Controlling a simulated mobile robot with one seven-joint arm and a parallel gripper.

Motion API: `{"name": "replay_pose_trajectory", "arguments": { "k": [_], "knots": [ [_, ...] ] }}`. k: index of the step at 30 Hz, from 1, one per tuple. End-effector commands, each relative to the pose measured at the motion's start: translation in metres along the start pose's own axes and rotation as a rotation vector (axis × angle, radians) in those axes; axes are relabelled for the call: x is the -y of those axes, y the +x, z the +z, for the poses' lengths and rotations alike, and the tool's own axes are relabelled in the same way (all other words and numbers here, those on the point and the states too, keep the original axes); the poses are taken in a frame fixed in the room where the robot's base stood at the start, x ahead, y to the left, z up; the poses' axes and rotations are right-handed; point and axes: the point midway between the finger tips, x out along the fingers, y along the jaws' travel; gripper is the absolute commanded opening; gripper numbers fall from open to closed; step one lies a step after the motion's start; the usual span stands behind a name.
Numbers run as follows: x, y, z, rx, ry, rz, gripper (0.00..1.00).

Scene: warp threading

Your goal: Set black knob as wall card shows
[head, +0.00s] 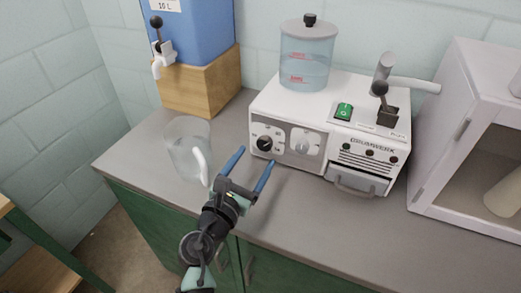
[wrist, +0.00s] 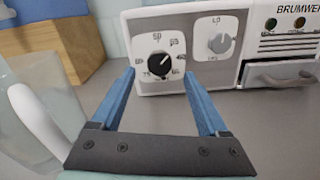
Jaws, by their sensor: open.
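The black knob (head: 265,143) is on the left of the white machine's front. In the wrist view the knob (wrist: 159,65) sits on a white dial plate (wrist: 144,46) with numbers around it, 50 at the top. Its small white mark seems to point to the upper right; the exact number is too small to tell. My gripper (head: 256,156) is open and empty, just in front of the knob. In the wrist view the blue fingers of my gripper (wrist: 158,74) stand apart to either side below the knob, not visibly touching it. I see no wall card.
A grey knob (wrist: 220,41) is right of the dial. A clear jug (head: 187,150) stands left of my gripper. A blue tank (head: 205,30) on a wooden block (head: 210,85) is behind. A drawer handle (head: 356,190) juts out. A white cabinet (head: 455,125) stands right.

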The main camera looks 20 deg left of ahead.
Motion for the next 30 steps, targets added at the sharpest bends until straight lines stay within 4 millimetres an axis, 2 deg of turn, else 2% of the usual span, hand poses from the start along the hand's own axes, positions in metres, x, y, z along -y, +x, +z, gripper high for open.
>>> {"name": "replay_pose_trajectory", "arguments": {
  "k": [3, 9, 20, 30],
  "knots": [
    [0.0, 0.021, 0.0, 0.001, 0.002, 0.0, 0.78],
    [0.0, 0.04, 0.0, 0.0, 0.003, 0.0, 0.78],
    [0.0, 0.043, 0.0, -0.001, 0.003, 0.0, 0.78],
    [0.0, 0.043, 0.0, -0.001, 0.003, 0.0, 0.16]
  ]
}}
